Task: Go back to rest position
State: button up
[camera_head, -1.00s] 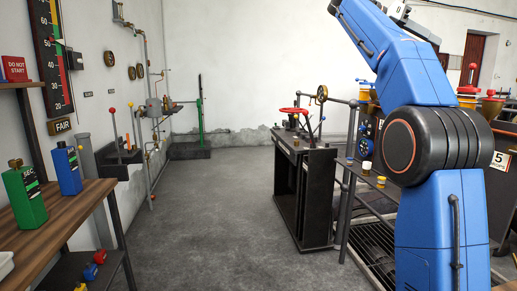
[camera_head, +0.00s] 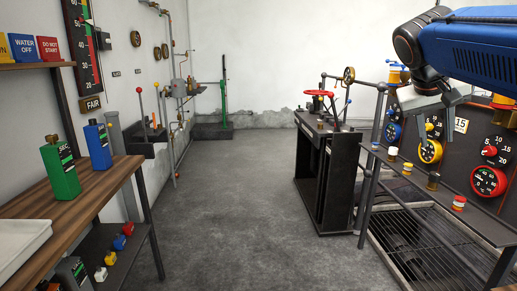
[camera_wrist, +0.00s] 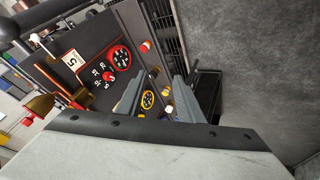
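My arm reaches in from the upper right of the head view. My grey gripper (camera_head: 428,122) hangs from it with its fingers pointing down, in front of the dial panel (camera_head: 466,150). In the wrist view, the two fingers of my gripper (camera_wrist: 158,88) stand apart, and nothing is held between them. The yellow dial (camera_wrist: 148,99) shows behind the gap between the fingers. It also shows below my gripper in the head view (camera_head: 430,151).
A dark console (camera_head: 325,180) with a red wheel (camera_head: 317,93) stands left of the panel. A floor grating (camera_head: 425,245) lies before the panel. A wooden bench (camera_head: 85,205) with a green bottle (camera_head: 60,170) and blue bottle (camera_head: 97,146) is at left. The middle floor is clear.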

jog(key=s+a+f+n+y, duration=0.1)
jog(key=s+a+f, duration=0.3)
jog(key=f, duration=0.6)
jog(key=s+a+f+n+y, duration=0.1)
jog(key=s+a+f+y, duration=0.2)
jog(key=s+f, duration=0.6)
jog(key=s+a+f+n+y, duration=0.1)
jog(key=s+a+f+y, duration=0.1)
jog(key=s+a+f, duration=0.4)
notch_tip(320, 180, down, 6)
jog(key=shift+s+a+r+n+t, duration=0.25)
jog(key=shift+n+t, duration=0.15)
